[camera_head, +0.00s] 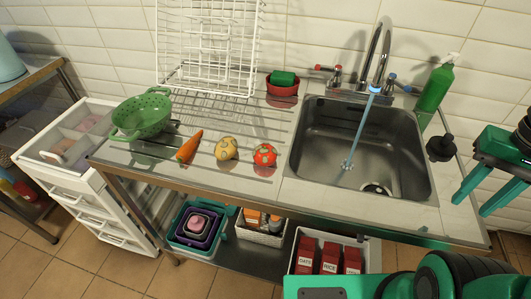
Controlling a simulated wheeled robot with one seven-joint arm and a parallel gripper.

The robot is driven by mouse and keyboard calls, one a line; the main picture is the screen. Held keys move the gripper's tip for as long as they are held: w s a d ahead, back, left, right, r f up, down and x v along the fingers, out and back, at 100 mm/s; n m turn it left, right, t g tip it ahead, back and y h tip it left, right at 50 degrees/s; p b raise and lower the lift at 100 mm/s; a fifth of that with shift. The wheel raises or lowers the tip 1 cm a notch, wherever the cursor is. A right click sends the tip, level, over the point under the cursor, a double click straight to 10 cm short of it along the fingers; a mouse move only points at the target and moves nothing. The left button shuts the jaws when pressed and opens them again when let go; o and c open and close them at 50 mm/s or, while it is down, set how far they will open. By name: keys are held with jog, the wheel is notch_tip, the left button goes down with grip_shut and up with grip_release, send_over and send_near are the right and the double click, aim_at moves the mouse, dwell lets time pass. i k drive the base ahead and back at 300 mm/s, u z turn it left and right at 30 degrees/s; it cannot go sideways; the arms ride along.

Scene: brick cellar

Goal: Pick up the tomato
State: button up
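The tomato (265,155) is red with pale and green patches and lies on the steel drainboard, just left of the sink. A beige potato (226,148) lies close to its left, a small gap apart. My gripper (471,207) is at the right edge of the view, with its two teal fingers apart and nothing visible between them. It is over the right end of the counter, beyond the sink and well away from the tomato. Part of the gripper's body is cut off by the picture edge.
Left of the potato are a carrot (189,147) and a green colander (142,115). A white wire rack (208,50) and a red bowl (282,88) stand behind. Water runs into the sink (310,165). A green bottle (436,88) and black plunger (440,148) stand at right.

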aim_at(264, 155)
jog(key=u, duration=0.05)
jog(key=k, duration=1.5)
jog(key=z, duration=0.4)
jog(key=i, duration=1)
jog(key=u, duration=0.05)
